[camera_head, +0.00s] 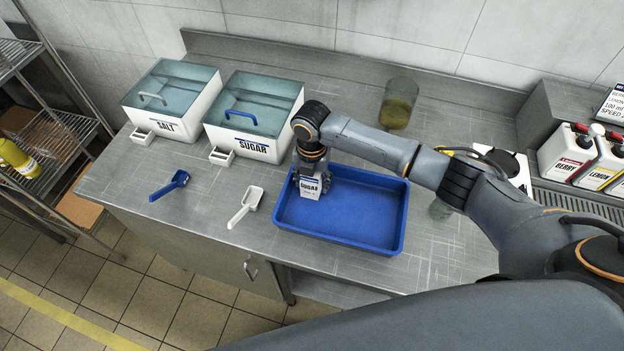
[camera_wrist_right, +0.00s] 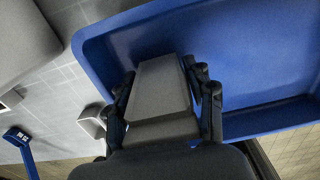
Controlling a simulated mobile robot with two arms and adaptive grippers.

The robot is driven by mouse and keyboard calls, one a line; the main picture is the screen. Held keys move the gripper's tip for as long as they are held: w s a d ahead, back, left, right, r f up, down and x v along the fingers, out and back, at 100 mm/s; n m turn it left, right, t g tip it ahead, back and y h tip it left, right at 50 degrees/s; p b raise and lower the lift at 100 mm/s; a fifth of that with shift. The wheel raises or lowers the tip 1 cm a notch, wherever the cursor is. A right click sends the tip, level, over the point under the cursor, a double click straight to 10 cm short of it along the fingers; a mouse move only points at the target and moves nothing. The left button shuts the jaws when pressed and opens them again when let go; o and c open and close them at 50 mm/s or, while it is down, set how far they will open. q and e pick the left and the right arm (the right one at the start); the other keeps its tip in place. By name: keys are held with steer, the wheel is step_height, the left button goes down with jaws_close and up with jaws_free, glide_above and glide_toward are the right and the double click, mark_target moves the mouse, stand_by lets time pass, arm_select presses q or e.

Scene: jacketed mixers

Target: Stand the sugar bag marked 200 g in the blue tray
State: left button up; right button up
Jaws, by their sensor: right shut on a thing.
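The sugar bag (camera_head: 311,188) is pale with a dark SUGAR label; its smaller print, including any weight, is too small to read. My right gripper (camera_head: 309,176) is shut on it, over the left end of the blue tray (camera_head: 398,231). The bag looks upright in the head view; I cannot tell whether its base touches the tray floor. In the right wrist view the grey bag (camera_wrist_right: 162,88) sits between the fingers of the gripper (camera_wrist_right: 165,105), with the blue tray (camera_wrist_right: 250,65) around and beyond it. My left gripper is not in view.
A SALT bin (camera_head: 168,100) and a SUGAR bin (camera_head: 252,115) stand behind and left of the tray. A blue scoop (camera_head: 170,185) and a white scoop (camera_head: 245,206) lie on the steel bench. A glass jar (camera_head: 398,104) stands behind my arm. The tray's middle and right are empty.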

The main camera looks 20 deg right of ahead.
steer(key=shift+f, duration=0.15)
steer(key=o, duration=1.2)
steer(key=shift+r, duration=0.2)
step_height(320, 180, up, 12)
steer(key=shift+b, duration=0.8)
steer(key=shift+f, duration=0.1)
